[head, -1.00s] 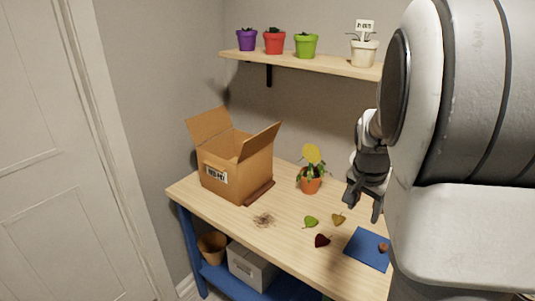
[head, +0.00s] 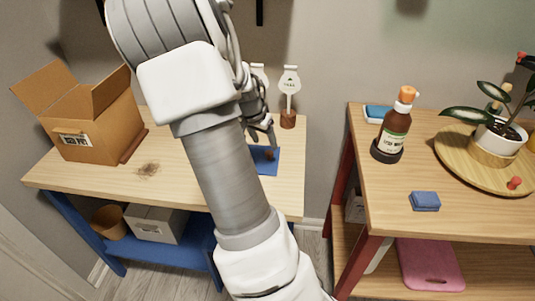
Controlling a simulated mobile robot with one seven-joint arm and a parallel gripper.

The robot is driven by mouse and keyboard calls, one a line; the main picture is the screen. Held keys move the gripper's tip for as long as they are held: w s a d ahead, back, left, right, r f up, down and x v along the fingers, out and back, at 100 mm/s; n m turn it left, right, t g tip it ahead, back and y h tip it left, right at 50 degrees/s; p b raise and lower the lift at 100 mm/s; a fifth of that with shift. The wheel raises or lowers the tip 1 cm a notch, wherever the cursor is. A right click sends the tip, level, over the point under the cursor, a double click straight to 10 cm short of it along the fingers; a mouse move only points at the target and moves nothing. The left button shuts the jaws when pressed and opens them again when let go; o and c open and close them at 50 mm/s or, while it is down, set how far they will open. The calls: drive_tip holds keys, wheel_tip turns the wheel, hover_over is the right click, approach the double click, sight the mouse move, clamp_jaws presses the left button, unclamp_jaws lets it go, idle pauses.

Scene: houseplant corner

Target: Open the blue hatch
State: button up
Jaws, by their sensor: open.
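A flat blue square panel (head: 268,168) lies on the left wooden table, near its right end. It is the only thing in view that looks like the blue hatch, and it lies flat. A small round brown knob (head: 270,155) sits on it. My gripper (head: 263,141) is open, pointing down above the far part of the panel. I cannot tell how far above the knob it is. My arm hides the panel's left side and the middle of the table.
An open cardboard box (head: 100,125) stands on the left table (head: 110,180). A tag in a brown holder (head: 288,118) stands behind the panel. A gap separates the right table (head: 390,215), which bears a brown bottle (head: 394,130), a potted plant on a round tray and a blue sponge (head: 425,201).

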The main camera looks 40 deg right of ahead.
sight(269, 153)
drive_tip(key=b+x, duration=0.1)
drive_tip(key=x, duration=0.5)
drive_tip(key=shift+f, duration=0.1)
drive_tip(key=shift+c, duration=0.3)
clamp_jaws()
idle(1.0)
